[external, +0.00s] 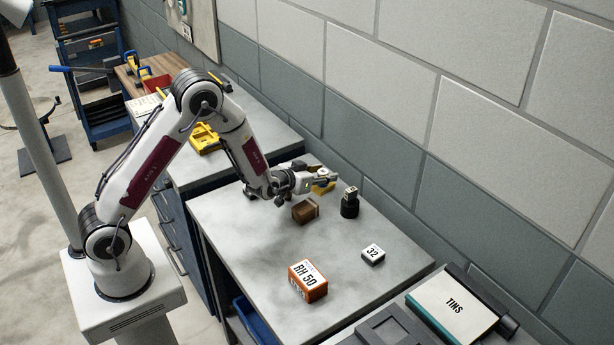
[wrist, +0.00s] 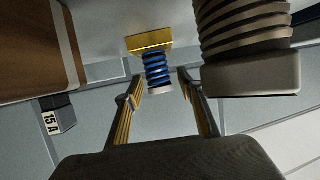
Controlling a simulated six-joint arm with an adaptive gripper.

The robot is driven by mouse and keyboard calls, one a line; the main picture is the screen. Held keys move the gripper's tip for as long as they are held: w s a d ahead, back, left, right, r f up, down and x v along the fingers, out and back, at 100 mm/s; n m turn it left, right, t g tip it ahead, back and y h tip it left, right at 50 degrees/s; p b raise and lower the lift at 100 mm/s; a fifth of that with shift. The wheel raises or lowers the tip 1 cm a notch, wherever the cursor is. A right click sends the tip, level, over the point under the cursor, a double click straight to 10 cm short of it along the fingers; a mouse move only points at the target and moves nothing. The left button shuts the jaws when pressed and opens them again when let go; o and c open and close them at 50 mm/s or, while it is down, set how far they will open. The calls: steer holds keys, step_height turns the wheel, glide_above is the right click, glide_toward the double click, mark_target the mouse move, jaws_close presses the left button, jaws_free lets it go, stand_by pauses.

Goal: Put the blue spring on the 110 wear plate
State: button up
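The blue spring (wrist: 159,70) shows in the wrist view, which seems to be upside down. One end meets a gold block (wrist: 150,42); its pale other end points toward my gripper (wrist: 161,88). The two fingers are apart, one on each side of the spring's pale end, with narrow gaps visible. In the external view my gripper (external: 310,180) is low over the bench beside a yellow piece (external: 323,188), probably the gold block; the spring cannot be made out there. I can read no 110 label, so I cannot tell which thing is the wear plate.
A brown block (external: 305,211) is close to my gripper. A black stand with a small labelled block (external: 350,203) is near the wall. A large ribbed object (wrist: 246,45) is close in the wrist view. An orange RH 50 box (external: 308,281) and a 32 block (external: 373,254) are nearer the front.

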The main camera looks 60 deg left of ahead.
steer(key=shift+r, duration=0.15)
steer(key=v, duration=1.2)
stand_by(0.5)
steer(key=s+d+r+m+g+h, duration=0.2)
steer(key=s+d+r+g+h, duration=0.15)
steer(key=s+r, duration=0.75)
steer(key=s+a+r+g, duration=0.1)
steer(key=s+g, duration=0.1)
steer(key=s, duration=0.9)
steer(key=s+a+r+g, duration=0.2)
steer(key=s, duration=0.9)
steer(key=shift+m, duration=0.3)
